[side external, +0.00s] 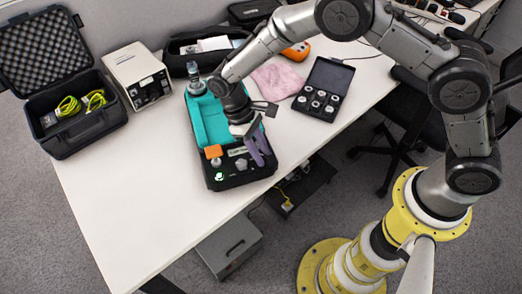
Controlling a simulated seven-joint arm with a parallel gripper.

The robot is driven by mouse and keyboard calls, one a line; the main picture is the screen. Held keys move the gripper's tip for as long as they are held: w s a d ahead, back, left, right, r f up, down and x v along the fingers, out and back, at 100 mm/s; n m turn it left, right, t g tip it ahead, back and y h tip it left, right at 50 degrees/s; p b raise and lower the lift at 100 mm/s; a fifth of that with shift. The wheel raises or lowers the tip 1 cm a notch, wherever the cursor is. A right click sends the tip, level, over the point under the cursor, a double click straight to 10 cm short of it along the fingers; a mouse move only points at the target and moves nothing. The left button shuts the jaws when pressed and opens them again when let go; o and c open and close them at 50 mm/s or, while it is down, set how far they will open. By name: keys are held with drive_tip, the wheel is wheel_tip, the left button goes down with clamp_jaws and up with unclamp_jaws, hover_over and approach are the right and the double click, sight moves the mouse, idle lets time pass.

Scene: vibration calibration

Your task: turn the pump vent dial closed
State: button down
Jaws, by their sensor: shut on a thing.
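My gripper (244,131) points down over the right-hand middle of the case. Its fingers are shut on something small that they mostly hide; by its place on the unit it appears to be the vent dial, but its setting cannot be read. At the case's near end are an orange block (213,152), a pale knob (241,164) and a green-lit part (219,176). A purple piece (258,149) lies just right of my fingers.
A pink cloth (277,80) and a black box of round pieces (323,88) lie to the right. A white instrument (138,75) and an open black case with yellow cables (79,103) stand left. The table's front left is clear.

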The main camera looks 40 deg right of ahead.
drive_tip(key=c, duration=0.6)
unclamp_jaws()
drive_tip(key=v, duration=1.4)
drive_tip(key=shift+f, duration=0.1)
